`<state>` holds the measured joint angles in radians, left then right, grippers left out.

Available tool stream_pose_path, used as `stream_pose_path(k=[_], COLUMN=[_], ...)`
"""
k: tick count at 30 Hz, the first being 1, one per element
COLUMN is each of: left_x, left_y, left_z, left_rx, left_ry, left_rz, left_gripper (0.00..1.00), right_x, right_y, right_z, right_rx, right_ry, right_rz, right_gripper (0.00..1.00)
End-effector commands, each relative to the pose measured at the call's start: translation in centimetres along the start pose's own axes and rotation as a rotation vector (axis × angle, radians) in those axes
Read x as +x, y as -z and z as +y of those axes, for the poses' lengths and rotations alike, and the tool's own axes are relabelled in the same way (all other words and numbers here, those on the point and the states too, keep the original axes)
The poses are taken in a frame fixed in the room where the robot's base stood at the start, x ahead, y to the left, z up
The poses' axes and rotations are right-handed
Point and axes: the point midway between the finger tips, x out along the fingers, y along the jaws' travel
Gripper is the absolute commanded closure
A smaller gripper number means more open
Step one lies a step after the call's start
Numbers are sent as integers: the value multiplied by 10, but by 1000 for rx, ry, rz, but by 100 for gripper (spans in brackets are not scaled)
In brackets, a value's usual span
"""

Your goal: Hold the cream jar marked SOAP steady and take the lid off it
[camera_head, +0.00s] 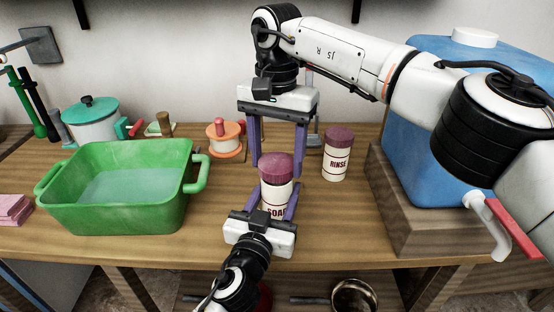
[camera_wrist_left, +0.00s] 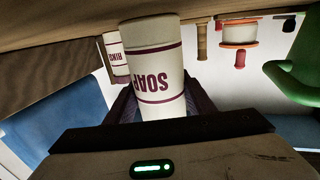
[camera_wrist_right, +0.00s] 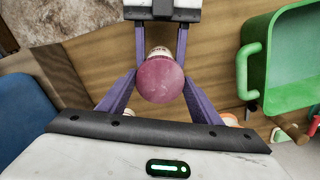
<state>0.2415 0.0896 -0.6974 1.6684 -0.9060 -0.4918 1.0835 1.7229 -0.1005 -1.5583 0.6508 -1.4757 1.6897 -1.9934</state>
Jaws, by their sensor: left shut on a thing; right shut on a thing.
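The cream jar marked SOAP (camera_head: 275,196) stands upright near the table's front edge, with its maroon lid (camera_head: 276,166) sitting on top. My left gripper (camera_head: 270,201) comes from the front and is shut on the jar's body. In the left wrist view the SOAP jar (camera_wrist_left: 155,70) appears upside down between its fingers, with its lid hidden. My right gripper (camera_head: 278,160) reaches down from behind and is shut on the lid. In the right wrist view the lid (camera_wrist_right: 160,80) lies between the purple fingers, hiding most of the jar.
A similar jar marked RINSE (camera_head: 337,158) stands just behind and to the right. A green basin (camera_head: 120,215) with water stands left, and a blue tank (camera_head: 405,150) on a wooden block (camera_head: 420,235) right. A spool (camera_head: 225,138) and a lidded pot (camera_head: 92,125) stand at the back.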

Motion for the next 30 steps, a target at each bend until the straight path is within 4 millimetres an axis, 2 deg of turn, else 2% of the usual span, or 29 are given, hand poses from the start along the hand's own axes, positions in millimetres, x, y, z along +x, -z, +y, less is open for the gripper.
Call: stream_pose_path(k=[6,13,14,17,18,26,30], left_x=[0,0,0,0,0,0,-11], left_y=[0,0,0,0,0,0,-1], left_z=[0,0,0,0,0,0,0], left_rx=[1,1,1,0,0,0,-1], left_ry=[1,1,1,1,0,0,0], left_rz=[-1,0,0,0,0,0,-1], left_gripper=[100,100,50,33,29,29,29], right_x=[-29,-32,-32,-32,-32,-32,-31], right_y=[0,0,0,0,0,0,0], right_z=[-1,0,0,0,0,0,0], right_rx=[0,0,0,0,0,0,0], right_ry=[2,0,0,0,0,0,0], right_rz=[1,-1,-1,-1,-1,-1,0], right_gripper=[68,68,68,68,68,68,68])
